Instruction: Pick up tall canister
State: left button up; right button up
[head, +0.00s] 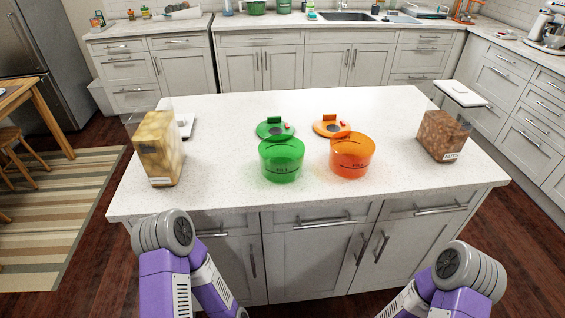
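A tall, clear box-shaped canister (158,151) filled with yellowish pieces stands upright at the left end of the white island counter. It has a small white label low on its front. A shorter clear canister (442,134) with brown pieces and a white label stands at the right end. Purple and grey links of both my arms show at the bottom of the head view, in front of the island. Neither gripper is in the picture, and nothing of mine touches either canister.
A green bowl (281,161) and an orange bowl (351,157) stand mid-counter. A green lid (275,130) and an orange lid (331,126) lie behind them. White flat pieces lie by both canisters. The counter (222,150) between tall canister and green bowl is clear.

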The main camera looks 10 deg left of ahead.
aim_at(153, 129)
jog(key=u, duration=1.25)
